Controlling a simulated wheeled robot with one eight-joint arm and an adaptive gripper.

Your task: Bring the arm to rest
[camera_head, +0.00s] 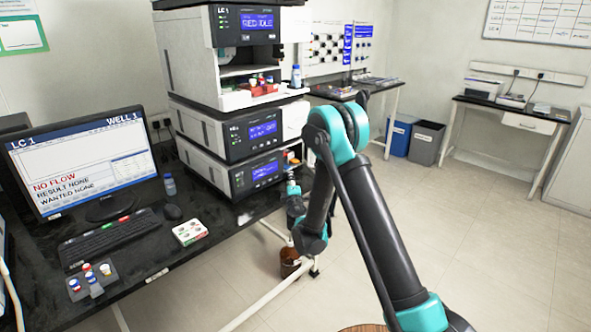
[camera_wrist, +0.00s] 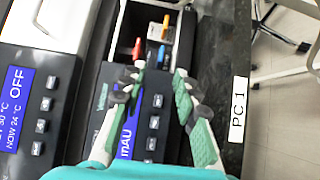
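My gripper (camera_wrist: 159,72) is open, with a clear gap between its two green-padded fingers and nothing held. In the wrist view it hangs above the front of an instrument with a blue display (camera_wrist: 127,130). A compartment beyond the fingertips holds a red-tipped item (camera_wrist: 138,46), a blue item (camera_wrist: 161,56) and an orange-and-white item (camera_wrist: 158,31). In the head view my arm (camera_head: 345,150) is bent, with its elbow high and its wrist low beside the instrument stack (camera_head: 230,140). The gripper's end there is small and partly hidden.
The black bench (camera_head: 130,255) carries a monitor (camera_head: 85,160), a keyboard (camera_head: 110,238), a small vial rack (camera_head: 95,280) and a white well plate (camera_head: 190,232). A brown container (camera_head: 290,263) stands below the bench edge. Blue and grey bins (camera_head: 426,143) stand behind. The floor at right is clear.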

